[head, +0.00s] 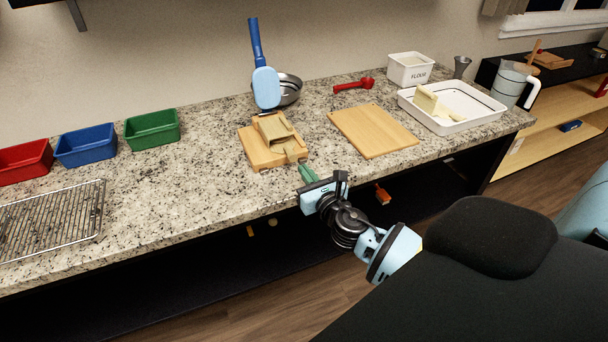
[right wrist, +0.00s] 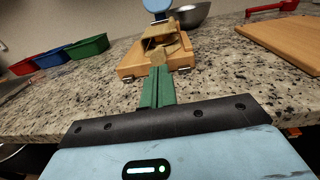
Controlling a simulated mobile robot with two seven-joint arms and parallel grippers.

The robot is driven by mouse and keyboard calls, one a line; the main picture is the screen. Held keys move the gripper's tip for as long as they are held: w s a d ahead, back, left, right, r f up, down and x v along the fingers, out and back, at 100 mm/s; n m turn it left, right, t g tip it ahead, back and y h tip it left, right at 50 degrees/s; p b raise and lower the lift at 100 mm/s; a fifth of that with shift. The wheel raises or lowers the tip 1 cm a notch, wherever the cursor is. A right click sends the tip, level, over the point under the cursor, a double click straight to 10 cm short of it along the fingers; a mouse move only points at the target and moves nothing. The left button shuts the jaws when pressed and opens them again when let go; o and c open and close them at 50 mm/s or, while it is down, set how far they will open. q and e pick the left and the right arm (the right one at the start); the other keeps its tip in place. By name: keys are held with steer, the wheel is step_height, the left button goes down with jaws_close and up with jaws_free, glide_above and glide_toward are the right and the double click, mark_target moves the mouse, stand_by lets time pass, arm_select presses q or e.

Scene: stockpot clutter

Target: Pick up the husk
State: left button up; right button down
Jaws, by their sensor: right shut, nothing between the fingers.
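A tan, folded, papery-looking piece, which I take for the husk (head: 276,129), lies on a small wooden board (head: 250,148) near the middle of the counter. In the right wrist view the husk (right wrist: 161,42) sits straight beyond my fingertips, with a flap hanging toward me. My right gripper (head: 306,173) has green fingers, shut and empty, over the counter's front edge. It is just in front of the board and apart from the husk. In the right wrist view the closed fingers (right wrist: 157,88) point at the board. My left gripper is out of view.
A blue-handled utensil (head: 266,87) and a metal bowl (head: 290,90) stand behind the board. A flat cutting board (head: 373,130) lies to the right, then a white tray (head: 471,122). Coloured bins (head: 152,130) and a wire rack (head: 50,220) are left. Counter left of the board is clear.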

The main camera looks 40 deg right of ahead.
steer(key=shift+s, duration=0.3)
steer(key=s+a, duration=0.1)
steer(key=s, duration=0.9)
steer(key=shift+a+b, duration=0.3)
steer(key=shift+a, duration=0.05)
